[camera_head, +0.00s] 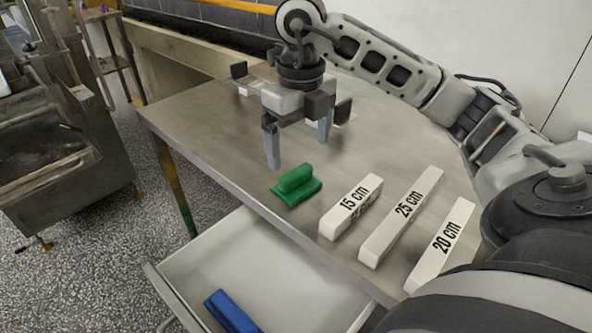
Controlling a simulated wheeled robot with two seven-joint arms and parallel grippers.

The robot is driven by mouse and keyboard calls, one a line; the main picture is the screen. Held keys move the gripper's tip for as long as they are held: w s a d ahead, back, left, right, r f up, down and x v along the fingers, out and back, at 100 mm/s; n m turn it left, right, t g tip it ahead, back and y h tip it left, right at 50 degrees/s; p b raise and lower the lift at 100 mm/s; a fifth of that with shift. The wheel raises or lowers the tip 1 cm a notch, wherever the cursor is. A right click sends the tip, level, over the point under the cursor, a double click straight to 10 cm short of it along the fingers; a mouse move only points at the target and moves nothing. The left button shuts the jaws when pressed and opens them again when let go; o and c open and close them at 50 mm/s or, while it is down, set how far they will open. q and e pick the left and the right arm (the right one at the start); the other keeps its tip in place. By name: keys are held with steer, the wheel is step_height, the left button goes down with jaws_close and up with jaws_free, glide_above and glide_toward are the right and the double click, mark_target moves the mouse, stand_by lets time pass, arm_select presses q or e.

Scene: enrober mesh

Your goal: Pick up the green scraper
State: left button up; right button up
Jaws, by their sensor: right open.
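The green scraper (296,184) lies on the metal table top, left of the white blocks and close to the table's front edge. It has a flat base with a rounded grip on top. My right gripper (298,150) is above and just behind the scraper, pointing down. Its two fingers are apart with nothing between them, and it does not touch the scraper. My left gripper does not show.
An open drawer (290,290) below the table edge holds a blue object (232,312). The table's left part (200,115) is clear.

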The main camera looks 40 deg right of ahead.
mark_target(296, 171)
steer(key=f, duration=0.6)
steer(key=shift+a+f, duration=0.2)
steer(key=shift+a, duration=0.2)
steer(key=c, duration=0.9)
